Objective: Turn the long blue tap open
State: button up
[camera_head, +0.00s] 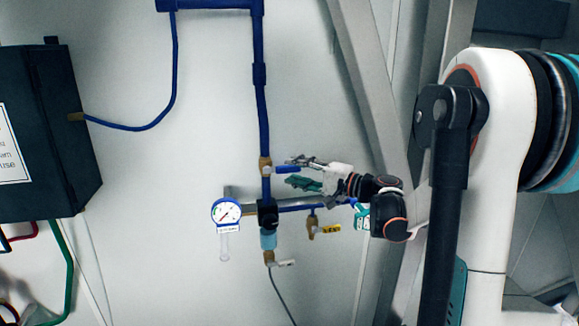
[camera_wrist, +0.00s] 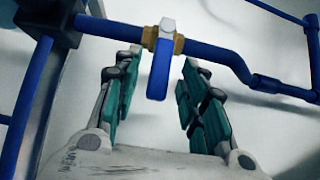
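The long blue tap (camera_head: 285,170) has a blue lever on a brass valve in the vertical blue pipe. The lever points right from the pipe, about level, in the head view. In the wrist view, the blue lever (camera_wrist: 159,75) points down the picture from the brass valve. My gripper (camera_head: 295,172) is to the right of the valve, its fingers pointing left. In the wrist view, my gripper (camera_wrist: 160,62) is open, with one teal-padded finger on each side of the lever. Gaps show on both sides, and neither finger appears to touch it.
A round pressure gauge (camera_head: 227,211) is below left of the tap. A smaller tap with a yellow handle (camera_head: 330,228) and a white-handled tap (camera_head: 285,263) are below. A dark box (camera_head: 50,130) is at left. A slanted grey beam (camera_head: 370,90) stands behind my arm.

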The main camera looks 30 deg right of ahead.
jog(key=shift+x, duration=1.35)
jog(key=shift+c, duration=0.3)
grip_shut()
